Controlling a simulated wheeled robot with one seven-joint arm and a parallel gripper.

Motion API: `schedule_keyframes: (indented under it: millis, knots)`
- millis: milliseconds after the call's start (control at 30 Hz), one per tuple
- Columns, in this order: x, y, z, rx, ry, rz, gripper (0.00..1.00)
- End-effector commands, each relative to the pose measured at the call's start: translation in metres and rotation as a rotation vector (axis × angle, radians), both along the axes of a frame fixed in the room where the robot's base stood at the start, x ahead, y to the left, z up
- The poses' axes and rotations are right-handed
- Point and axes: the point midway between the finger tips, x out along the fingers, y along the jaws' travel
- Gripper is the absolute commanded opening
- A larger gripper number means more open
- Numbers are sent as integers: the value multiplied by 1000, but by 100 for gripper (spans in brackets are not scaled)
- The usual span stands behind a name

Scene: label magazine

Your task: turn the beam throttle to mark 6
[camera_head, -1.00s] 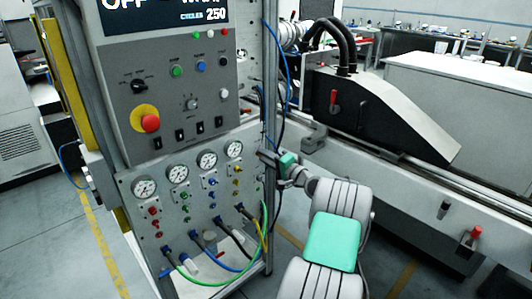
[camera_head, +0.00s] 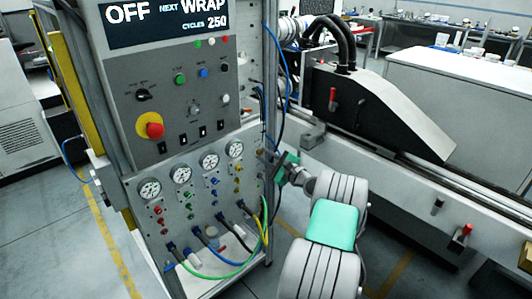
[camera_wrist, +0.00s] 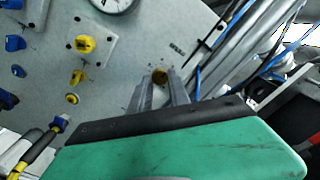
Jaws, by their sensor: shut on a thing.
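My gripper (camera_head: 267,157) is at the right edge of the lower gauge panel (camera_head: 175,213). In the head view the knob is hidden by my gripper.
Yellow knobs (camera_wrist: 84,44) and blue knobs (camera_wrist: 14,43) sit left of the fingers, below a round gauge (camera_wrist: 113,3). Hoses (camera_head: 262,225) hang below the panel. Metal posts and blue cables stand close on the right. The upper display (camera_head: 165,18) reads OFF, NEXT WRAP, CYCLES 250.

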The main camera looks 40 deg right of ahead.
Motion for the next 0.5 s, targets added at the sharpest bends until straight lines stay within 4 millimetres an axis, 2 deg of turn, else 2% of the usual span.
schedule_keyframes:
  millis: [200,500]
  knots:
    - [-1,0,0,162,7,-1,0]
    - [0,1,-1,289,10,-1,0]
